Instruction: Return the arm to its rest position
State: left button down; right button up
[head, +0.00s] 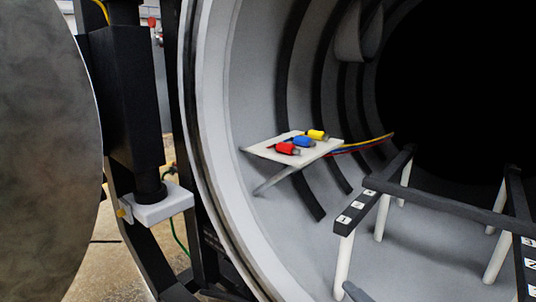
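Neither of my grippers can be made out in the head view, and no arm of mine is clearly seen. A small dark grey rounded piece (355,291) shows at the bottom edge; I cannot tell what it belongs to. The furnace chamber (222,120) is open in front of me, round and light grey with dark ribs inside.
A white shelf (262,151) on the chamber's left wall holds a red connector (287,148), a blue connector (303,141) and a yellow connector (316,134). A black rack (440,200) stands on white legs at right. The round door (45,150) stands open at left.

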jog(key=s+f+m+g+h, duration=0.2)
jog(key=s+f+m, duration=0.4)
jog(key=s+m, duration=0.3)
jog(key=s+d+f+m+g+h, duration=0.1)
jog(key=s+f+m+g+h, duration=0.2)
jog(key=s+f+m+h, duration=0.2)
jog(key=s+f+m, duration=0.2)
jog(key=s+m, duration=0.2)
jog(key=s, duration=0.1)
jog(key=shift+h, duration=0.3)
jog(key=shift+s+d, duration=0.1)
